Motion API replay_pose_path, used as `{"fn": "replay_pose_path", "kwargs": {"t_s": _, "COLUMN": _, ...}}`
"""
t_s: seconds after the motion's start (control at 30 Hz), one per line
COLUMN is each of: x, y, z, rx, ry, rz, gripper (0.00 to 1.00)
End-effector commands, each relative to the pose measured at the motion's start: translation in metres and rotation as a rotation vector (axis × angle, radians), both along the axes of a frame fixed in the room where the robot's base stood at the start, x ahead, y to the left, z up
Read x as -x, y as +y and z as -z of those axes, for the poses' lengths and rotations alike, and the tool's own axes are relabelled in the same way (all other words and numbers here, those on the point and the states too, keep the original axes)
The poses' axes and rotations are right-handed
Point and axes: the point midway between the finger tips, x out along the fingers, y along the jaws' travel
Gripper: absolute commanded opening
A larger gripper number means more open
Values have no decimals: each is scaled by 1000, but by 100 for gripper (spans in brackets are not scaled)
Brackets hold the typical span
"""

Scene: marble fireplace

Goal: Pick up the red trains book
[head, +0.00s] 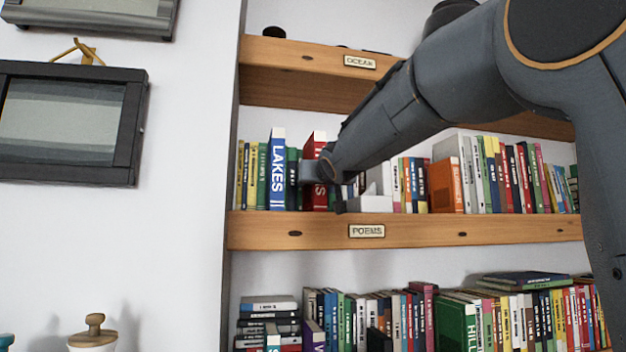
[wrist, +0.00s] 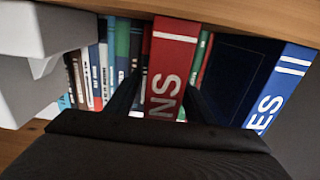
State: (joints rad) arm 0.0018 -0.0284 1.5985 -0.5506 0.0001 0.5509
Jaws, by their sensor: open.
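The red book (wrist: 174,45) with white lettering, of which "NS" is readable, stands on the shelf marked POEMS. In the head view its red spine (head: 315,143) is partly hidden behind my wrist. In the wrist view my gripper (wrist: 163,98) is open, with one dark finger on each side of the red spine. The book lies between the fingers; I cannot tell whether either finger touches it. My gripper also shows in the head view (head: 312,172), mostly hidden by my arm.
A blue LAKES book (head: 277,168) stands left of the red one. Several books and a pale block (wrist: 35,65) are on its other side. The OCEAN shelf (head: 310,57) is above. A lower shelf (head: 300,232) edge runs below my wrist.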

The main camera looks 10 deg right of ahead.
Motion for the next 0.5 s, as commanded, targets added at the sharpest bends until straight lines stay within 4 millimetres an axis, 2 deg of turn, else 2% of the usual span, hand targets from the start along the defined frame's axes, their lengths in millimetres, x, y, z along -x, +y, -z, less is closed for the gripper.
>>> {"fn": "replay_pose_path", "kwargs": {"t_s": 0.03, "x": -9, "y": 0, "z": 4, "rx": 1, "ry": 2, "rz": 0, "gripper": 48}}
{"fn": "replay_pose_path", "kwargs": {"t_s": 0.2, "x": -24, "y": 1, "z": 1, "rx": 0, "ry": 0, "rz": -2, "gripper": 48}}
{"fn": "replay_pose_path", "kwargs": {"t_s": 0.47, "x": -26, "y": 1, "z": 2, "rx": 0, "ry": 0, "rz": -2, "gripper": 48}}
{"fn": "replay_pose_path", "kwargs": {"t_s": 0.5, "x": -26, "y": 1, "z": 2, "rx": 0, "ry": 0, "rz": -1, "gripper": 45}}
